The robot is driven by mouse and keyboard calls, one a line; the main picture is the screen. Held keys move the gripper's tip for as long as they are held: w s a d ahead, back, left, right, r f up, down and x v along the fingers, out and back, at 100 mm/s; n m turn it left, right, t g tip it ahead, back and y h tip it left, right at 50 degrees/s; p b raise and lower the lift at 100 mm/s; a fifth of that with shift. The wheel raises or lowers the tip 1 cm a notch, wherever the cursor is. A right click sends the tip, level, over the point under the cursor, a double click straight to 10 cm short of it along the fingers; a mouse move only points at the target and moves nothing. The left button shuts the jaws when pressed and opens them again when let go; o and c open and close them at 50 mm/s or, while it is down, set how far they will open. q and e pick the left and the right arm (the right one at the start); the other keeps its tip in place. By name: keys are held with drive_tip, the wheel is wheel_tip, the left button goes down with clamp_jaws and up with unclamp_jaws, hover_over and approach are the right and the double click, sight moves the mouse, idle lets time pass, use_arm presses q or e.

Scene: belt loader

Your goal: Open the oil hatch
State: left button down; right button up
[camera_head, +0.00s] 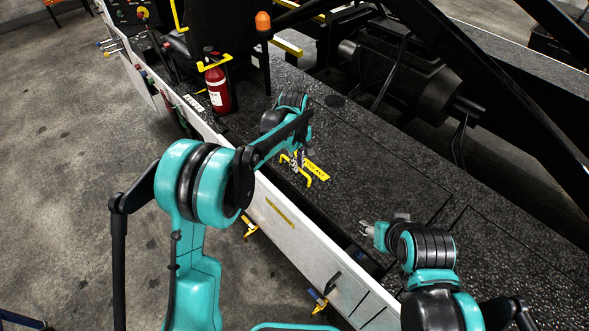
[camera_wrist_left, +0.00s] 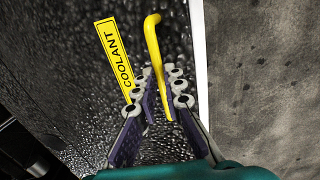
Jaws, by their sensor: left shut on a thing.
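My left gripper (camera_head: 297,160) is over the black textured deck, at a yellow bent handle (camera_head: 290,163). In the left wrist view the fingers (camera_wrist_left: 158,95) are on both sides of this yellow handle (camera_wrist_left: 154,45) and shut on it. A yellow label reading COOLANT (camera_wrist_left: 115,55) lies beside the handle; it also shows in the head view (camera_head: 318,167). No label reading oil is legible in either view. The hatch lid's outline around the handle is hard to make out. My right gripper (camera_head: 367,229) hangs over the deck at lower right, apart from the handle; its finger gap is too small to judge.
A red fire extinguisher (camera_head: 217,88) stands on the deck left of my left gripper. An orange beacon (camera_head: 263,22) is behind it. The white side panel (camera_head: 290,228) edges the deck. Black beams and machinery (camera_head: 410,80) fill the back right. Bare deck lies between my grippers.

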use_arm(q)
drive_tip(key=w+d+r+p, duration=0.3)
drive_tip(key=r+p, duration=0.1)
drive_tip(key=r, duration=0.4)
drive_tip(key=w+d+r+p, duration=0.3)
drive_tip(key=r+p, duration=0.2)
drive_tip(key=r, duration=0.2)
drive_tip(key=shift+w+d+r, duration=0.15)
drive_tip(key=shift+d+r, duration=0.25)
drive_tip(key=c, duration=2)
unclamp_jaws()
drive_tip(key=o, duration=0.4)
drive_tip(key=shift+w+d+f, duration=0.1)
drive_tip(key=shift+f, duration=0.05)
drive_tip(key=shift+w, duration=0.15)
